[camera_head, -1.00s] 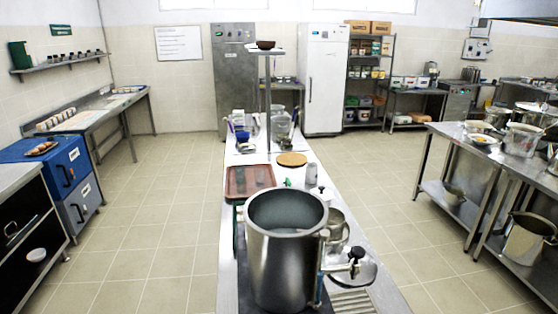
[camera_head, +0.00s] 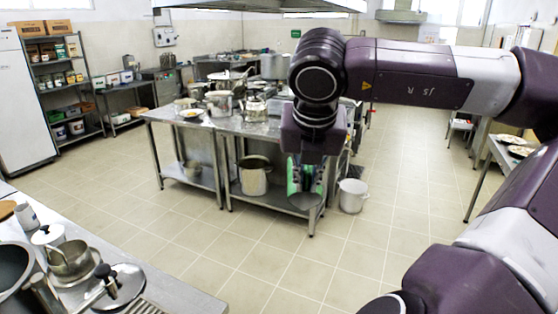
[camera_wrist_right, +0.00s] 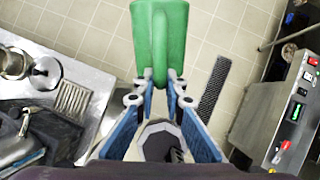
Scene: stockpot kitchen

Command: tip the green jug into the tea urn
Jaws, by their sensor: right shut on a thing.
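The green jug (camera_wrist_right: 160,40) is held in my right gripper (camera_wrist_right: 160,88), between the blue-padded fingers, with its handle side toward the wrist in the right wrist view. In the head view the right gripper (camera_head: 305,185) points down, with green of the jug (camera_head: 292,176) showing between its fingers; the jug's mouth is hard to make out. The jug is far to the right of the urn in the picture. My left gripper is not in view.
A steel counter (camera_head: 185,296) at lower left carries a small pot (camera_head: 70,259) and a lid (camera_head: 118,288). A steel table (camera_head: 215,125) with pots stands behind the gripper. A control panel (camera_wrist_right: 297,110) is at right. Floor between is clear.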

